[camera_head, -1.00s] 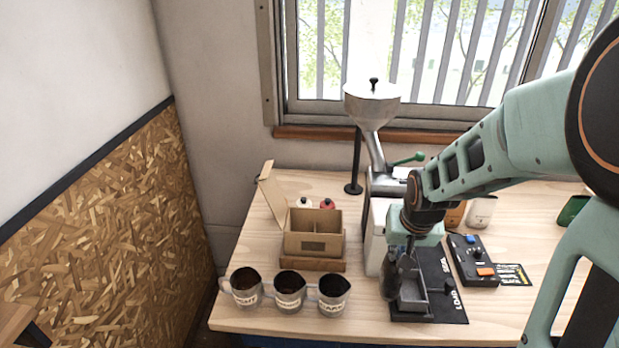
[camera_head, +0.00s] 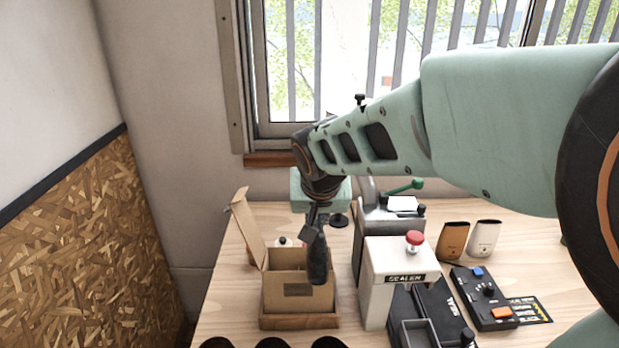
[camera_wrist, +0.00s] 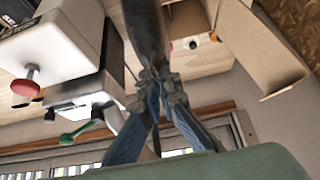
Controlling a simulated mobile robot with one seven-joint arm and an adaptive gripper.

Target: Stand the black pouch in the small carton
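The black pouch (camera_head: 317,264) hangs upright and edge-on from my gripper (camera_head: 317,232). In the wrist view the blue-and-grey fingers of my gripper (camera_wrist: 157,82) are closed on the top of the black pouch (camera_wrist: 147,32). The small carton (camera_head: 283,297) is open brown cardboard with its lid flap raised at the left. The pouch overlaps the right part of its front wall in the head view, and its lower end is in front of the wall, not inside. In the wrist view the carton (camera_wrist: 188,20) is partly hidden beside the pouch.
The carton stands on a low wooden base (camera_head: 300,321). The white sealer (camera_head: 378,300) with a red knob stands close on the right. Dark cups (camera_head: 272,344) show at the bottom edge. A control box (camera_head: 485,300) and two pouches (camera_head: 452,240) are farther right.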

